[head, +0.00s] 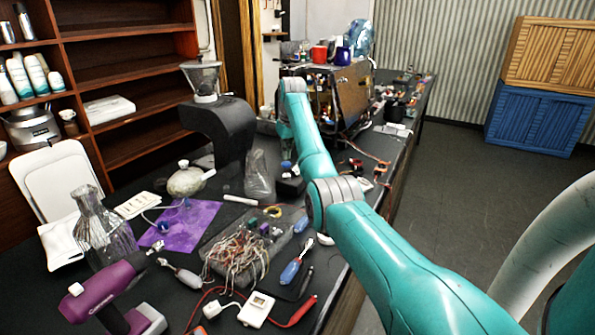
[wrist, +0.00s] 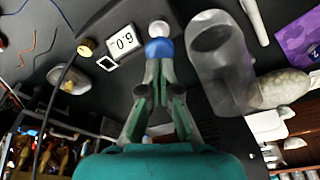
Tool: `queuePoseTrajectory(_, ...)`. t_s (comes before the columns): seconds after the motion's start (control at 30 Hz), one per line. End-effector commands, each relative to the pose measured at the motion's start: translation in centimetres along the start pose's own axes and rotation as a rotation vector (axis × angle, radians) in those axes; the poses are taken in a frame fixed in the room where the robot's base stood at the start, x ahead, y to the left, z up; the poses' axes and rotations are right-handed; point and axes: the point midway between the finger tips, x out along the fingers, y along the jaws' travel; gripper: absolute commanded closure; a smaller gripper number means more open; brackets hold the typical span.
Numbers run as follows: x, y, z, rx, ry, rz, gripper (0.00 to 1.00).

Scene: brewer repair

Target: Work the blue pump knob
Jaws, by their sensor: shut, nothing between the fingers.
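The blue pump knob (wrist: 160,47) is a small rounded blue piece with a pale round part (wrist: 160,28) beside it in the wrist view. My gripper (wrist: 158,64) is shut and empty, its fingertips right at the knob's near edge in the picture. I cannot tell whether they touch it or sit just above it. In the head view a small blue piece (head: 286,165), seemingly the knob, shows above a dark block (head: 290,186), below the end of my arm. My fingertips are not clear there.
A clear glass vessel (wrist: 220,62) stands close beside my gripper. A small white display (wrist: 122,42) reading 6.0 is on its other side. A tangle of wires (head: 240,252), a purple cloth (head: 185,225) and a drill (head: 105,290) crowd the dark bench.

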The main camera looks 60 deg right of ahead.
Motion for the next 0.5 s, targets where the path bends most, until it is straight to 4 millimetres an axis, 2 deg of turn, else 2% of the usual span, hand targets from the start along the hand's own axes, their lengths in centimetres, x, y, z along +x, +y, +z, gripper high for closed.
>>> queuePoseTrajectory(0.5, 1.8, 0.0, 0.3, 0.000, 0.000, 0.000, 1.00)
